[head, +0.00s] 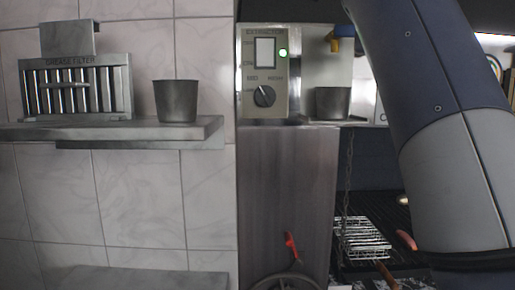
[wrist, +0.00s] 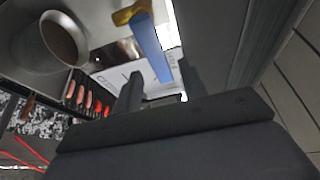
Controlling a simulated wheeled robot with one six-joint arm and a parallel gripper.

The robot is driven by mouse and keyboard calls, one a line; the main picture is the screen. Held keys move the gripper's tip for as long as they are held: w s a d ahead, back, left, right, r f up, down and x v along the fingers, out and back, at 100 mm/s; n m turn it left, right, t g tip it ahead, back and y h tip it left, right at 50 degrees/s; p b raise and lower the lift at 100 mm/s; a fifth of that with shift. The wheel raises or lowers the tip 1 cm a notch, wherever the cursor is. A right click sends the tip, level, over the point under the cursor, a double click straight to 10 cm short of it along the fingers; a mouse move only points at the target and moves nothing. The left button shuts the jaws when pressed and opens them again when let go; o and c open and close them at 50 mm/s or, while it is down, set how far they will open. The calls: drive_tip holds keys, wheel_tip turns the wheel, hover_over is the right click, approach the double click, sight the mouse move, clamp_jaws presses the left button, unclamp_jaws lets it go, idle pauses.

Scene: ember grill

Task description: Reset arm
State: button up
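My gripper (wrist: 160,84) shows in the wrist view with its two dark fingers apart and nothing seen held between them. A blue handle on a brass fitting (wrist: 150,48) appears beyond the fingers; I cannot tell its exact distance. A metal cup (wrist: 58,40) is at the upper left of that view. In the head view, my blue and grey arm fills the right side, and my gripper is out of sight there.
A grease filter (head: 76,88) and a metal cup (head: 176,101) stand on the left shelf (head: 120,131). An extractor panel (head: 264,71) has a lit green lamp. Another cup (head: 332,103) sits right of it. A wire grate (head: 362,238) lies below, partly near my arm.

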drive_tip(key=p+x, duration=0.1)
drive_tip(key=x, duration=0.2)
drive_tip(key=shift+w+d+r, duration=0.1)
drive_tip(key=shift+w, duration=0.25)
drive_tip(key=shift+s+r+n+t+b, duration=0.2)
drive_tip(key=shift+r+n+t+b, duration=0.15)
drive_tip(key=shift+n, duration=0.35)
drive_tip(key=shift+w+n, duration=0.1)
drive_tip(key=shift+n, duration=0.2)
drive_tip(key=shift+r, duration=0.15)
